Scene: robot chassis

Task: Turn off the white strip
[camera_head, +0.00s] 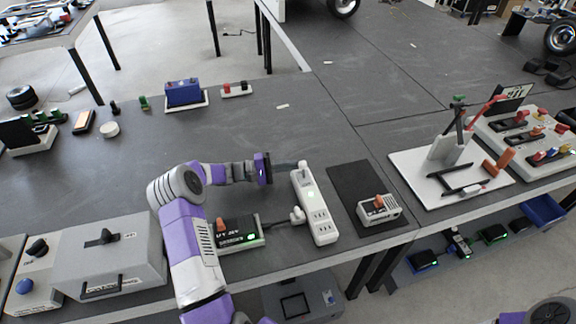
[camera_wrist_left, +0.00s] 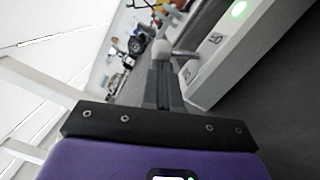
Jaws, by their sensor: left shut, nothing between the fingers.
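The white strip (camera_head: 316,207) lies on the dark table, long side running away from me, with sockets on its near half and a small green light lit near its middle. A rounded white knob or switch stands at its far end. My left gripper (camera_head: 290,167) is shut and empty, its fingertips at the left side of that far end. In the left wrist view the shut fingers (camera_wrist_left: 163,82) point toward a white knob (camera_wrist_left: 163,48), and the strip (camera_wrist_left: 236,50) shows at the right with its green light. I cannot tell if the fingers touch it. My right gripper is not in view.
A black-topped box (camera_head: 240,232) with an orange switch and green light sits left of the strip, beside a white plug. A grey device (camera_head: 378,208) on a black mat is to the right. A grey case (camera_head: 108,256) is at the left.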

